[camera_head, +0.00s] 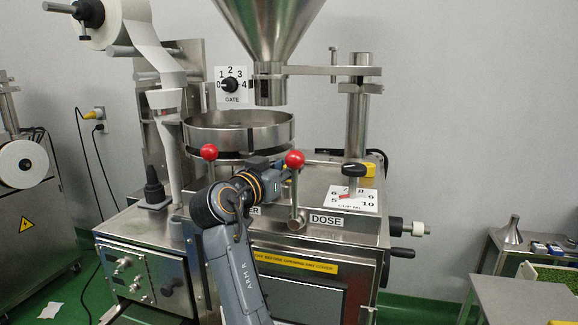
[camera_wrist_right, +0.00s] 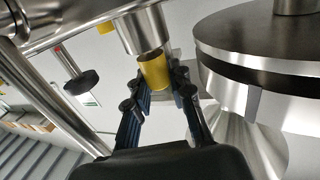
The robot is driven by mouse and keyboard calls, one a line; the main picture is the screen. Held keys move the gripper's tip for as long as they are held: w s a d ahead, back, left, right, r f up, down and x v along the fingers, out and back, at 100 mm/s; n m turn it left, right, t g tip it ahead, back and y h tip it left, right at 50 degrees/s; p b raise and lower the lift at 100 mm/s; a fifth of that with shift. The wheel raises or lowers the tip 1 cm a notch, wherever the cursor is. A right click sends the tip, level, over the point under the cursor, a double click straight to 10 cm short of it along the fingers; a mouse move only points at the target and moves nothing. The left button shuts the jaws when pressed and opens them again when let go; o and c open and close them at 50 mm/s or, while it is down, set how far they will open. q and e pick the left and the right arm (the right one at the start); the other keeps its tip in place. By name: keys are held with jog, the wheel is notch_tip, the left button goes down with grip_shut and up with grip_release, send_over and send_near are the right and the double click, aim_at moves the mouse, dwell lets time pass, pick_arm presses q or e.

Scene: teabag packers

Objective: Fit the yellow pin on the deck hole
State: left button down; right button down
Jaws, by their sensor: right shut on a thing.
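The yellow pin (camera_wrist_right: 154,72) shows in the right wrist view as a short yellow cylinder between my finger pads, with a bright metal cylinder (camera_wrist_right: 142,30) directly above it in the picture. I cannot tell whether the two are one piece. My right gripper (camera_wrist_right: 158,87) is shut on the yellow pin. In the head view my right arm rises in front of the machine and hides the fingers and the pin. The deck hole cannot be made out in either view. My left gripper is not in view.
The steel machine (camera_head: 345,220) fills the middle, with a round pan (camera_head: 240,135) under a funnel hopper (camera_head: 268,30). Red-balled levers (camera_head: 294,159) stand close to my right arm. A black knob (camera_head: 354,170) and a post (camera_head: 357,115) stand right of it.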

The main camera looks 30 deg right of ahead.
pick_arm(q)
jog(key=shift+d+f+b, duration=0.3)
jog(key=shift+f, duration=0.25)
pick_arm(e)
jog(key=shift+f, duration=0.6)
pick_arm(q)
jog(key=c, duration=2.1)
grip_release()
pick_arm(e)
jog(key=c, duration=1.1)
grip_release()
jog(key=shift+a+r, duration=0.1)
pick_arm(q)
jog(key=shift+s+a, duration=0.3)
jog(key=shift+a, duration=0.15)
pick_arm(e)
jog(key=shift+a, duration=0.15)
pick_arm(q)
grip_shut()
pick_arm(e)
jog(key=shift+s+a, duration=0.1)
jog(key=shift+a, duration=0.15)
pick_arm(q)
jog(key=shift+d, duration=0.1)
pick_arm(e)
jog(key=v, duration=0.7)
jog(key=shift+s, duration=0.1)
